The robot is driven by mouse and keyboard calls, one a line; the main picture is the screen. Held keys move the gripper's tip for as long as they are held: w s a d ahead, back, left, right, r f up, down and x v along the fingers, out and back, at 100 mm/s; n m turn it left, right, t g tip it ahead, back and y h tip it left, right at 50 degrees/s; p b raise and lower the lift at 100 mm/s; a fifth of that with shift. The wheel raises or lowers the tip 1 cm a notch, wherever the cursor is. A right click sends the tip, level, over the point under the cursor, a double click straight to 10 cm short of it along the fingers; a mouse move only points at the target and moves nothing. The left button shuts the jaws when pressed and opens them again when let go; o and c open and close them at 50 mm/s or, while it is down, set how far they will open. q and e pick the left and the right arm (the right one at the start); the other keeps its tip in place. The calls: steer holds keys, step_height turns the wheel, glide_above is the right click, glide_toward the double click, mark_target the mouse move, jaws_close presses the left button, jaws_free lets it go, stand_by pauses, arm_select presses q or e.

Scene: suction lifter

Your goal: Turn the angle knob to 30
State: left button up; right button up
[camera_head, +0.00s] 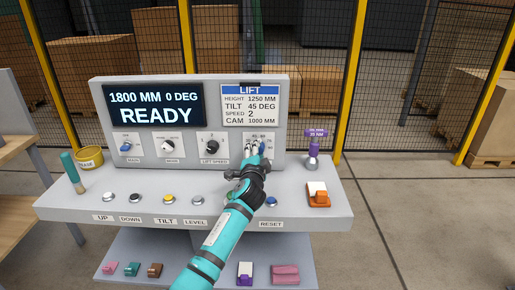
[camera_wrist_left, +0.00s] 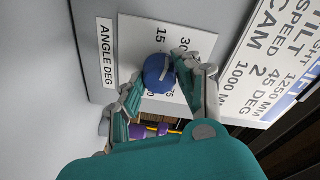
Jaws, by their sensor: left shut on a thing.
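The blue angle knob (camera_wrist_left: 158,73) sits on a white dial plate (camera_wrist_left: 200,44) with numbers such as 15 and 30 around it, beside the label ANGLE DEG (camera_wrist_left: 106,54). My left gripper (camera_wrist_left: 160,88) has its fingers on either side of the knob and is shut on it. Some of the dial numbers are hidden by the fingers, and I cannot tell which number the knob points at. In the head view my left gripper (camera_head: 254,154) is at the panel's right end and mostly hides the knob. My right gripper is not in view.
The screen (camera_head: 154,108) reads 1800 MM, 0 DEG, READY. A LIFT card (camera_head: 250,105) lists tilt 45 DEG. Other knobs (camera_head: 168,146) are left of my gripper. A purple-topped lever (camera_head: 315,148) and an orange-based switch (camera_head: 318,195) stand to the right. Push buttons (camera_head: 168,199) line the console's front.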

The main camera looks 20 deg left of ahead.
arm_select(q)
steer(key=shift+m+p, duration=0.9)
steer(key=shift+m, duration=0.7)
steer(key=o, duration=1.1)
steer(key=shift+o, duration=0.2)
steer(key=shift+s, duration=0.15)
steer(key=v, duration=1.1)
steer(key=shift+s+d, duration=0.15)
steer(key=shift+s, duration=0.2)
